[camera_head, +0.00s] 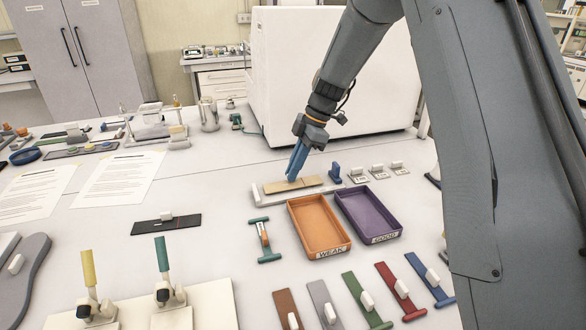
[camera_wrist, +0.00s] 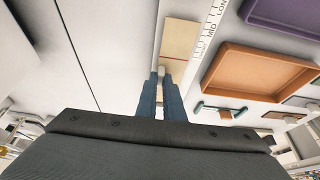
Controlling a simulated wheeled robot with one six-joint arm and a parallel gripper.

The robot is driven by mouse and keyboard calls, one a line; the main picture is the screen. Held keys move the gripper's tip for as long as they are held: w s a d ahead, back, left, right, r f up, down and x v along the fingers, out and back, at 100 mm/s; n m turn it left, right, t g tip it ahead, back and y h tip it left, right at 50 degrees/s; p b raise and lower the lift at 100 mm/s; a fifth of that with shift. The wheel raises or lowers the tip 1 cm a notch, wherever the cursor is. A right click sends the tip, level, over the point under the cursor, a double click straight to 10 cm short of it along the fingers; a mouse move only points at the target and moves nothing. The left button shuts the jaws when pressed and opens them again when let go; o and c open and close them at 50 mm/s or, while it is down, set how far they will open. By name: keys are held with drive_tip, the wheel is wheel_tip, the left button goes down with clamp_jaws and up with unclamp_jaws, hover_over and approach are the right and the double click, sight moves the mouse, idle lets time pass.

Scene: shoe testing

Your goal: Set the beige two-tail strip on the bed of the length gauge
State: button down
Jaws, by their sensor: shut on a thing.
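The beige two-tail strip (camera_head: 307,181) lies along the white length gauge (camera_head: 262,197), behind the orange tray. In the wrist view, the strip (camera_wrist: 180,38) lies beside the printed scale of the gauge (camera_wrist: 208,34), which reads MID and LONG. My gripper (camera_head: 291,178) points down over the strip and is shut on it near its middle. In the wrist view the blue fingers (camera_wrist: 162,78) close around a pale grip tab on the strip. The fingers hide part of the strip, and I cannot tell whether it rests fully on the bed.
An orange WEAK tray (camera_head: 347,246) and a purple GOOD tray (camera_head: 393,231) stand just in front of the gauge. A blue stand (camera_head: 335,172) is at its right end. A teal tool (camera_head: 264,240) lies in front. Several coloured strips lie at the front right. A large white cabinet (camera_head: 290,80) stands behind.

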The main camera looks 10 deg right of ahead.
sight(303, 178)
drive_tip(key=shift+f, duration=0.35)
drive_tip(key=c, duration=1.8)
unclamp_jaws()
drive_tip(key=shift+r, duration=0.15)
drive_tip(key=b+v, duration=0.2)
drive_tip(key=v, duration=0.5)
drive_tip(key=shift+r, duration=0.3)
drive_tip(key=shift+d, duration=0.1)
